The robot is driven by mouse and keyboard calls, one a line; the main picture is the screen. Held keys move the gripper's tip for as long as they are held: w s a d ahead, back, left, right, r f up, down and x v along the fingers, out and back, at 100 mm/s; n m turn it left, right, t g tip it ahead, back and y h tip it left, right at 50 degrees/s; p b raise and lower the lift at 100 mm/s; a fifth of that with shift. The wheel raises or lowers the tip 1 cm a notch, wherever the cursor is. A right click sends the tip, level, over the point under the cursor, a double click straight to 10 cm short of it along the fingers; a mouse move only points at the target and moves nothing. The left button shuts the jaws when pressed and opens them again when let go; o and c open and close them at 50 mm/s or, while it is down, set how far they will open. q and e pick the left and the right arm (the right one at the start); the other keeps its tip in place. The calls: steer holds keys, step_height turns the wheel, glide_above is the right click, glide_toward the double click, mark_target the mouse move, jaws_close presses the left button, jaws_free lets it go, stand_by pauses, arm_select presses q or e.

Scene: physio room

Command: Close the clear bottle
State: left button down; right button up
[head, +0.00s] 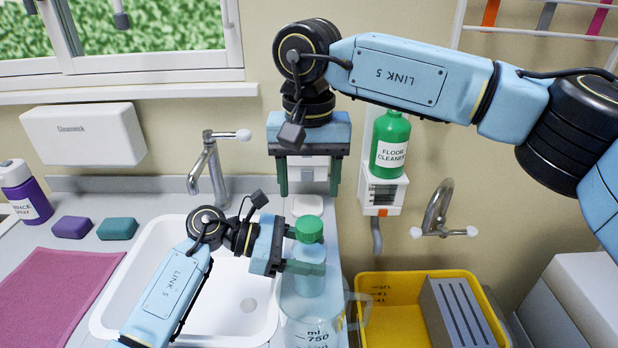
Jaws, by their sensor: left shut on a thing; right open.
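A white sink (215,303) and tap (211,165) lie left of the bottle. A yellow crate (390,318) holding a grey block (455,312) stands at right. A green floor cleaner bottle (390,145) sits in a wall holder. Sponges (118,229) and a pink mat (55,295) lie left.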

mark_target(309, 223)
steer(key=shift+f, duration=3.95)
